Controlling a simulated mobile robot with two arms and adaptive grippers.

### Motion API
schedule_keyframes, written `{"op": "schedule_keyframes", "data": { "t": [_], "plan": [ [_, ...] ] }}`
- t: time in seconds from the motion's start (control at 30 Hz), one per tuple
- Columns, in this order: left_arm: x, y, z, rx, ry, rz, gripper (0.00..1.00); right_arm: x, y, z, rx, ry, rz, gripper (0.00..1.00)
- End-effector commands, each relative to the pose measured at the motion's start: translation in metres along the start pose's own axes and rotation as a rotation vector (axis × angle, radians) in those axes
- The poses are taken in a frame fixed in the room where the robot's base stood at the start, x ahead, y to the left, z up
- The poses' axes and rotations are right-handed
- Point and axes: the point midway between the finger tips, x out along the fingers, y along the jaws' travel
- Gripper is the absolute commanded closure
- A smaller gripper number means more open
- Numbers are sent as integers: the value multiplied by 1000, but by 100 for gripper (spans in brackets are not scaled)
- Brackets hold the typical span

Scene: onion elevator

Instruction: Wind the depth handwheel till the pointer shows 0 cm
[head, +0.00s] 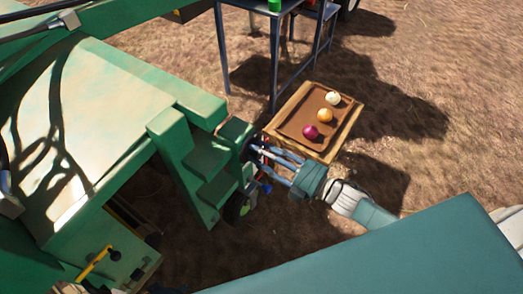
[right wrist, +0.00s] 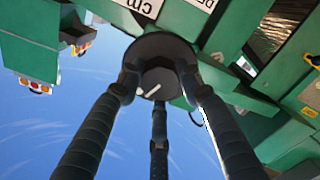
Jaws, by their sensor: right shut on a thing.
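In the head view my right gripper (head: 258,155) reaches left to the side of the green machine (head: 205,165), with its fingers at a dark handwheel (head: 248,147) partly hidden behind them. In the right wrist view the three dark fingers of my right gripper (right wrist: 158,78) are shut around a dark round part of the handwheel (right wrist: 158,46); a short pale mark shows on its face. A white plate (right wrist: 143,7) lettered "cm" is cut off by the top edge. The pointer and its reading cannot be made out. My left gripper is not in view.
A wooden tray (head: 343,140) with a white, an orange and a purple onion lies on the brown soil just beyond my right gripper. A dark metal table (head: 262,38) stands behind it. Open soil (head: 440,60) lies to the right.

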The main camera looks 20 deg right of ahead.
Motion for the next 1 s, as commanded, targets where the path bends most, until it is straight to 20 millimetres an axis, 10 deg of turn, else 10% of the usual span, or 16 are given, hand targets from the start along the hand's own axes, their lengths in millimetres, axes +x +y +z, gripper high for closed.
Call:
{"op": "schedule_keyframes", "data": {
  "t": [1.0],
  "plan": [
    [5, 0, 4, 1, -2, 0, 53, -1, -2, 2, -390, -4, -4, 90]
  ]
}}
